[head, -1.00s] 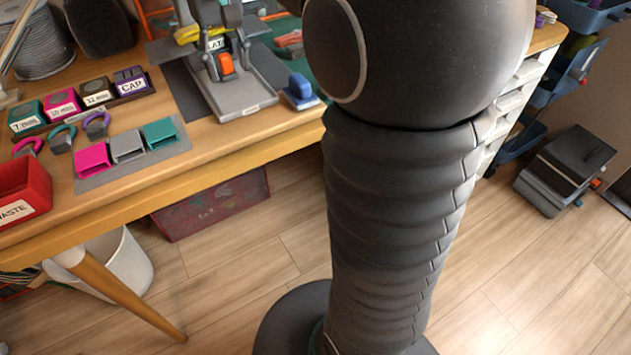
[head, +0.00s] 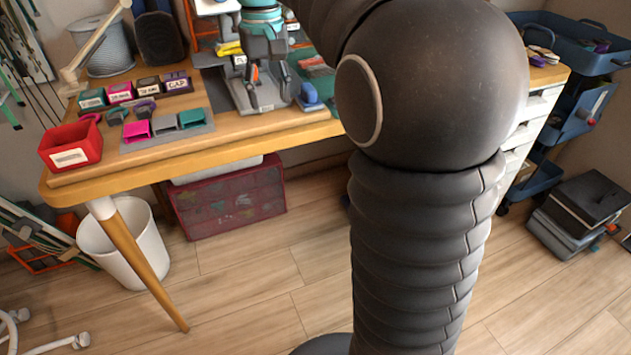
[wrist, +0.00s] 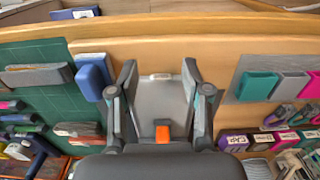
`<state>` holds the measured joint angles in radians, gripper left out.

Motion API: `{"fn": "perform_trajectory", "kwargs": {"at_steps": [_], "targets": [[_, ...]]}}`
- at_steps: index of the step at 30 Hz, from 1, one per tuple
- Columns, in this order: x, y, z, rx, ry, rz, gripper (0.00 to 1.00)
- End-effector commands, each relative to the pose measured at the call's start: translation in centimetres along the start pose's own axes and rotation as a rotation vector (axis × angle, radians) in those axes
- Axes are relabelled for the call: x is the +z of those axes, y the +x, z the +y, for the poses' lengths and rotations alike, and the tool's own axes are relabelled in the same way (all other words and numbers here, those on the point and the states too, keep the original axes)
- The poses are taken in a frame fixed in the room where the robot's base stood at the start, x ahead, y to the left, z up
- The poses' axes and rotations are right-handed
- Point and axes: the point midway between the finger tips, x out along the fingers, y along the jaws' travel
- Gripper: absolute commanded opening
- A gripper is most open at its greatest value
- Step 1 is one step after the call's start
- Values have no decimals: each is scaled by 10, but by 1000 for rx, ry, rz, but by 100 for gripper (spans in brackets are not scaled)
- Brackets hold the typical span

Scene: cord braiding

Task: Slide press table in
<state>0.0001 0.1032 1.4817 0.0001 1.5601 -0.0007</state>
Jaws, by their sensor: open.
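The grey press (head: 262,104) stands near the front edge of the wooden bench in the head view. Its flat grey table plate (wrist: 160,97) shows between my fingers in the wrist view, with an orange part (wrist: 162,134) close to my palm. A small pale block or label sits at the plate's far end, by the bench edge. My gripper (wrist: 160,78) is open, with one finger on each side of the plate. I cannot tell whether the fingers touch it. In the head view my gripper (head: 264,48) is over the press and hides part of it.
A blue block (wrist: 94,77) lies close beside one finger. Pink, grey and teal holders sit on a grey mat (head: 168,134), left of the press in the head view. A red waste bin (head: 71,146) stands at the bench's left end.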

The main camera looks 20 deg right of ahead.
Motion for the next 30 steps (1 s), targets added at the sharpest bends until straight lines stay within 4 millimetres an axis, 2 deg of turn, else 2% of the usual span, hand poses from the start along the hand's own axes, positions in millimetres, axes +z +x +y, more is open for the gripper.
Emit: {"fn": "perform_trajectory", "kwargs": {"at_steps": [1,19,30], "targets": [[-1,-10,0,0,0,6,48],[0,-106,0,0,1,6,48],[0,-136,0,0,1,5,48]]}}
